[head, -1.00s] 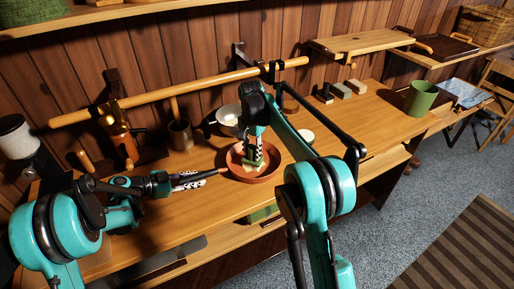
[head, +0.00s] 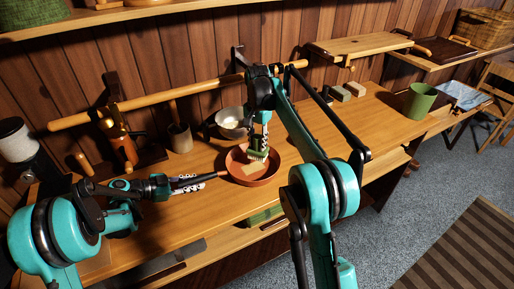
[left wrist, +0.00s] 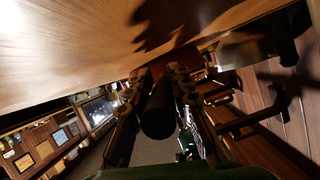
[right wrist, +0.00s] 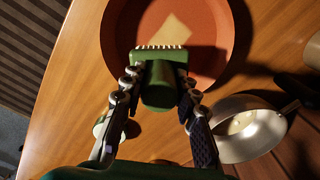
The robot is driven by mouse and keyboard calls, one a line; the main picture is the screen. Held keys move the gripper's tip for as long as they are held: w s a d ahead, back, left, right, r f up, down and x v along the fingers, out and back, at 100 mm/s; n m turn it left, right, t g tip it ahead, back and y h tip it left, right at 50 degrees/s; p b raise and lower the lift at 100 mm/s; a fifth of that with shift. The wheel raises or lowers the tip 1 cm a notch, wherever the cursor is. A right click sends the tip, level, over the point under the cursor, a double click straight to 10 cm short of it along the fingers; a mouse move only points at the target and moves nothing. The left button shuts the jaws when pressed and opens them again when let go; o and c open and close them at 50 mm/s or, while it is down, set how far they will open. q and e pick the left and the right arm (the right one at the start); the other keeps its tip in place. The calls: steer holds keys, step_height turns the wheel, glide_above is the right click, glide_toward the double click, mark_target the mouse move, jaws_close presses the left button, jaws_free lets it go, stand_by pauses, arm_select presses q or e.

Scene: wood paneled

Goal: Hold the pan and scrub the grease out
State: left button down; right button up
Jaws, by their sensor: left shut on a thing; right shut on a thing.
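The reddish-brown pan (head: 240,177) sits on the wooden bench, and its interior fills the top of the right wrist view (right wrist: 120,40). A tan patch (right wrist: 186,40) shows on its floor. My left gripper (head: 197,183) is shut on the pan's dark handle (left wrist: 158,115), left of the pan. My right gripper (right wrist: 160,90) is shut on a green brush (right wrist: 160,88) with pale bristles (right wrist: 162,47). In the head view the brush (head: 258,153) is at the pan's far side. Whether the bristles touch the pan I cannot tell.
Small blocks (head: 354,88) and a green cup (head: 420,100) stand to the right. The bench between is clear.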

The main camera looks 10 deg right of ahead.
mark_target(257, 136)
steer(key=shift+r, duration=1.6)
steer(key=shift+f, duration=4.15)
steer(key=shift+s+a+f, duration=0.1)
steer(key=shift+s+a, duration=0.25)
steer(key=shift+a, duration=0.55)
steer(key=shift+s+a, duration=0.3)
steer(key=shift+a, duration=0.6)
jaws_close()
steer(key=shift+w+d, duration=0.3)
steer(key=shift+d, duration=0.6)
steer(key=shift+w+d, duration=0.3)
steer(key=shift+d, duration=0.6)
steer(key=shift+r, duration=4.15)
